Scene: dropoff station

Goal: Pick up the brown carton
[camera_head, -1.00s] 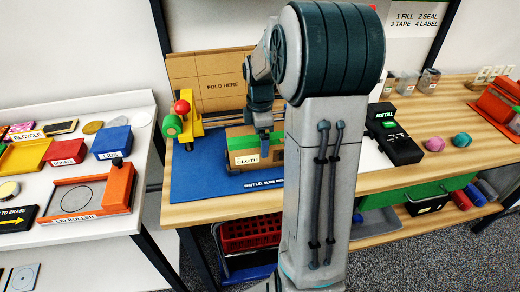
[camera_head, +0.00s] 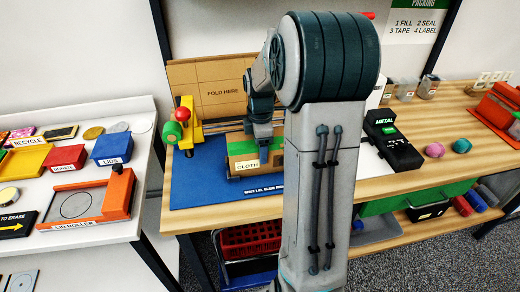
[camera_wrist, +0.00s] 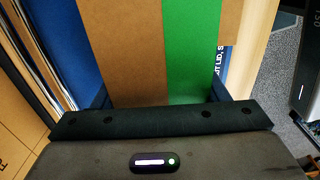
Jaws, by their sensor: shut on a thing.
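The brown carton (camera_head: 240,162) has a green strip and a white label reading CLOTH. It stands over the blue mat (camera_head: 200,182) on the wooden table, partly hidden behind my arm in the head view. In the wrist view the carton's brown top (camera_wrist: 128,50) and green strip fill the middle. My gripper (camera_wrist: 160,100) is shut on the carton, with a finger at each side of it. In the head view my gripper (camera_head: 263,155) comes down on the carton from above. I cannot tell whether the carton touches the mat.
A yellow device with red and green knobs (camera_head: 188,125) stands close left of the carton. A cardboard sheet marked FOLD HERE (camera_head: 205,90) stands behind. A black METAL box (camera_head: 392,142) is to the right. A white side table (camera_head: 95,235) stands at the left, across a gap.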

